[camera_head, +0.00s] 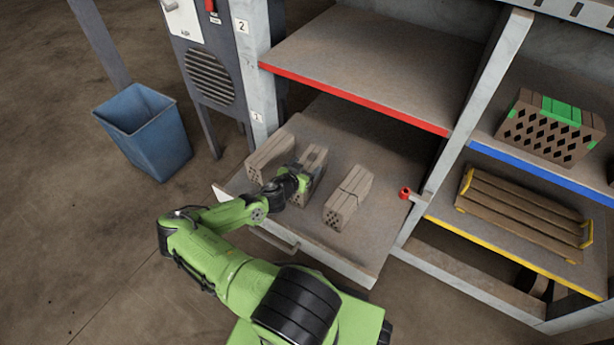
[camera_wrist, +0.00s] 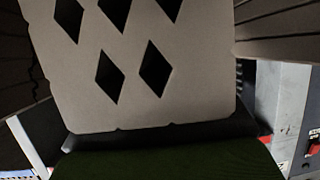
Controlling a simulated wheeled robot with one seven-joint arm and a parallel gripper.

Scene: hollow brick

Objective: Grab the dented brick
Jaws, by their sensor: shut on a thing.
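Three grey-brown hollow bricks stand in a row on the pulled-out lower shelf. My gripper (camera_head: 301,184) is at the near end of the middle brick (camera_head: 315,158) and shut on it. In the wrist view, the end face of this brick (camera_wrist: 122,108), with diamond holes, fills the centre. The left brick (camera_head: 268,156) stands close beside it. The right brick (camera_head: 349,197) stands apart and has a dark line across its top. My gripper hides part of the middle brick, and I cannot make out a dent on it.
The pulled-out shelf (camera_head: 385,232) has bare room right of the bricks. A red-edged shelf (camera_head: 375,55) is above it. A rack post (camera_head: 465,120) stands at the right, with a brown brick pack (camera_head: 545,135) and long bricks (camera_head: 520,208) beyond. A blue bin (camera_head: 150,135) stands left.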

